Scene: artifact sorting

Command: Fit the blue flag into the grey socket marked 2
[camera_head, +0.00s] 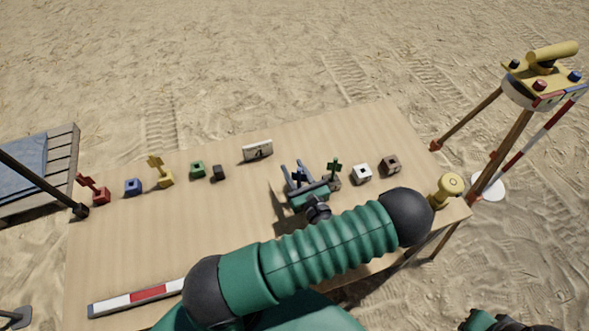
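My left gripper (298,174) is over the middle-right of the table, its fingers pointing away from me. A small dark bluish shape shows at the fingers; I cannot tell whether it is the blue flag or whether the fingers are closed on it. No blue flag shows clearly elsewhere. A blue block (133,187) at the left has no flag in it. A white sign (257,151) bears a dark mark too small to read. A green part of my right arm shows at the lower right; its gripper is unclear.
A red flag block (101,196), yellow flag block (165,180) and green block (197,170) stand left. A striped bar (150,294) lies in front. The table (170,240) is clear at left-centre.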

